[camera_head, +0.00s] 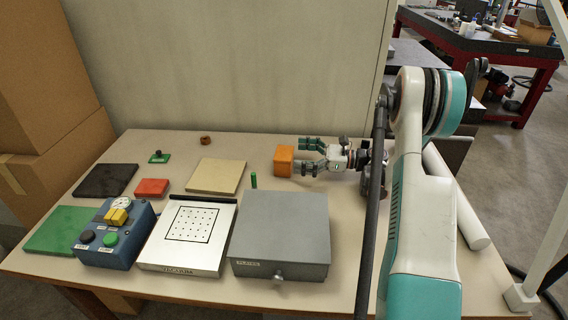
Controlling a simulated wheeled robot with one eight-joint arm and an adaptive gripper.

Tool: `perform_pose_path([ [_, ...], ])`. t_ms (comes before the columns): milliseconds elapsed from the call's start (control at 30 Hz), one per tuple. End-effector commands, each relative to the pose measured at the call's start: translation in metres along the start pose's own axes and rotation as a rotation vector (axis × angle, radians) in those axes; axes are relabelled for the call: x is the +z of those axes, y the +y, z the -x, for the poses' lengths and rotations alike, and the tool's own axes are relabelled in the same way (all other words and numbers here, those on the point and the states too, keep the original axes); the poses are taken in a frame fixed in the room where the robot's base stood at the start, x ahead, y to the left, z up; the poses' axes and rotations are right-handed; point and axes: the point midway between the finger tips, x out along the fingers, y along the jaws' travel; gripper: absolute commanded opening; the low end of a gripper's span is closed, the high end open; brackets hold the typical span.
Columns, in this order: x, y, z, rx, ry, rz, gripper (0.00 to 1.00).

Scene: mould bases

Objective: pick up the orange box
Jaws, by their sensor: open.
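The orange box (284,161) sits upright on the beige table, towards the back and right of the middle. My gripper (306,156) comes in from the right with its fingers pointing left at the box. The fingers are open, one towards the back and one towards the front, and their tips are close to the box's right side. I cannot tell whether the tips touch it or overlap its sides.
A grey drawer box (287,222) stands in front, beside a silver plate (190,232) and a blue control box (118,238). A small green cylinder (254,180) stands left of the orange box. A beige plate (217,175) lies further left. A wall panel (240,60) rises behind the table.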

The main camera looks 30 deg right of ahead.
Motion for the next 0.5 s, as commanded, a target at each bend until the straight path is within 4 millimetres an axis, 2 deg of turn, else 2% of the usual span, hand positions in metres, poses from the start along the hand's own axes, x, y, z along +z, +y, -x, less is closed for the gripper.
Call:
perform_pose_path([
  [167, -0.002, 0.000, -0.015, 0.001, 0.000, 0.000, 0.97],
  [400, -0.003, 0.000, -0.048, 0.001, 0.000, 0.000, 0.97],
  [500, -0.002, -0.001, -0.052, -0.001, 0.000, 0.000, 0.97],
])
